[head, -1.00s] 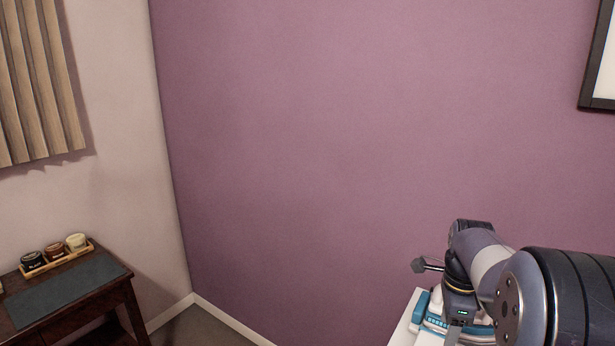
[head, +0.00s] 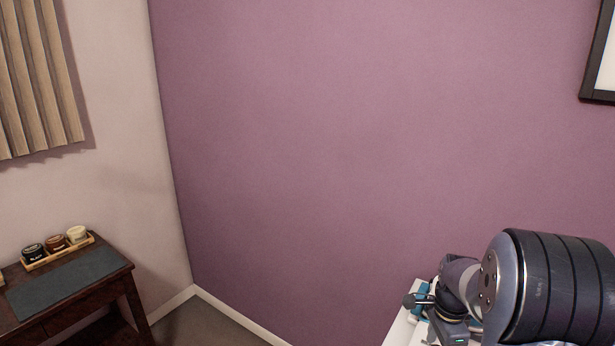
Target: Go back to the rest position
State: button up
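My arm shows at the lower right of the head view, folded low with its large dark joint nearest the camera. The end of the arm with my gripper (head: 417,300) is small and partly hidden by my own arm links. I cannot tell whether its fingers are open or shut, and I see nothing held in it. It is over or beside a white surface (head: 402,330) with a blue item (head: 421,291) on it; most of that surface is hidden by the arm or out of frame.
A dark wooden table (head: 128,290) with a grey mat (head: 65,285) stands at the lower left. A wooden tray (head: 62,256) with three small jars is on it. A purple wall (head: 330,150) fills the middle. A black frame (head: 597,97) hangs at upper right. Bare floor (head: 205,325) shows between.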

jog(key=n, duration=0.4)
jog(key=shift+n, duration=0.4)
jog(key=n+b, duration=0.1)
jog(key=n, duration=0.4)
jog(key=n+b, duration=0.1)
jog(key=n, duration=0.5)
jog(key=n+b, duration=0.1)
jog(key=n, duration=0.3)
jog(key=shift+n, duration=0.3)
jog(key=shift+r, duration=0.1)
